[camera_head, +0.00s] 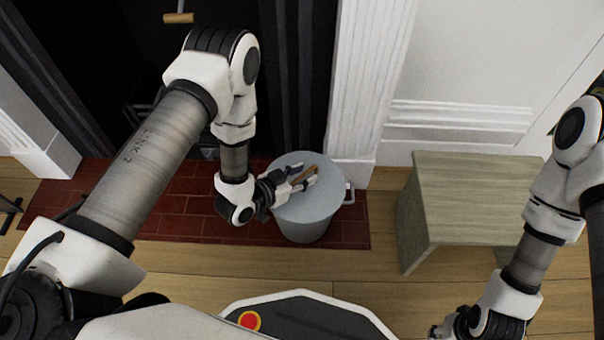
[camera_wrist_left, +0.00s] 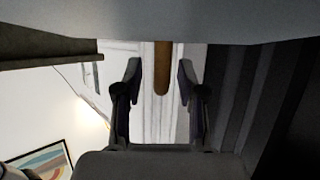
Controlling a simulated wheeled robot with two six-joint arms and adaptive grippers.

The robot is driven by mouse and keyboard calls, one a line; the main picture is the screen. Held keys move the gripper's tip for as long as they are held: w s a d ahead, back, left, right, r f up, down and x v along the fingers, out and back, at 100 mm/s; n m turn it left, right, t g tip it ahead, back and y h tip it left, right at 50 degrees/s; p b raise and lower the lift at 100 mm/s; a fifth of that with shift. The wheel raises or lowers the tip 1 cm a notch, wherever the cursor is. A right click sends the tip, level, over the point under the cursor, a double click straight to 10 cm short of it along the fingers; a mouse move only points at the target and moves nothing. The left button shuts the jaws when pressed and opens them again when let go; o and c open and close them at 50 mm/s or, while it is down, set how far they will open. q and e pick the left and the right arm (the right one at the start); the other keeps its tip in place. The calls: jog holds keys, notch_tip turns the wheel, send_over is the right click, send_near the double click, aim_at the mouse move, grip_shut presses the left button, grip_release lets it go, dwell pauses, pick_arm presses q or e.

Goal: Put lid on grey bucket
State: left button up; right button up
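The grey bucket (camera_head: 306,232) stands upright on the red brick hearth, with a side handle showing at its right. A round pale grey lid (camera_head: 324,205) with a brown wooden handle (camera_head: 303,176) covers its top and looks level; whether its rim is fully seated I cannot tell. My left gripper (camera_head: 302,182) is at the lid's handle. In the left wrist view, the brown handle (camera_wrist_left: 162,70) is between the two fingers with gaps on both sides, so the gripper is open. My right gripper (camera_head: 446,328) is low at the right, far from the bucket; its fingers are unclear.
The dark fireplace (camera_head: 110,40) is behind the bucket, with a white fluted pillar (camera_head: 362,80) close behind right. A grey-green wooden stool or small table (camera_head: 470,185) stands to the right. Wood floor (camera_head: 380,268) is clear between it and the hearth (camera_head: 180,205).

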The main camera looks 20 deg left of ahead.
pick_arm(q)
jog(key=v, duration=1.1)
jog(key=shift+s+a, duration=0.15)
jog(key=shift+a, duration=0.05)
notch_tip(320, 180, up, 7)
jog(key=p, duration=0.7)
jog(key=shift+s+r, duration=0.15)
jog(key=shift+s, duration=0.05)
